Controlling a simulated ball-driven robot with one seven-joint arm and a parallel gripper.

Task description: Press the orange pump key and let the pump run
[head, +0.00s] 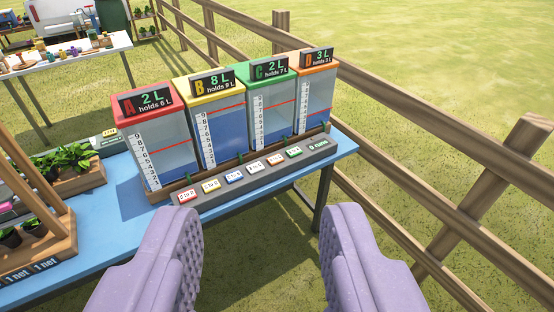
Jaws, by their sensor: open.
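A row of pump keys sits on a grey strip (222,190) along the front of the tank stand. The orange-edged key (275,160) is between a blue-edged key (255,168) and a green-edged key (294,152); its lettering is too small to read surely. A display at the strip's right end (318,145) reads 0 runs. Behind stand four-sided tanks: red A (175,157) reads 2 L, yellow B (222,125) 8 L, green C (272,105) 2 L, orange D (318,92) 3 L. My gripper (258,225) is open and empty, its purple fingers wide apart in front of the keys, touching nothing.
The tanks stand on a blue table (120,205). Wooden planters with plants (68,165) and a wooden frame (30,190) are at its left. A wooden fence (400,200) runs behind and right. Grass (270,240) lies below the table's front edge.

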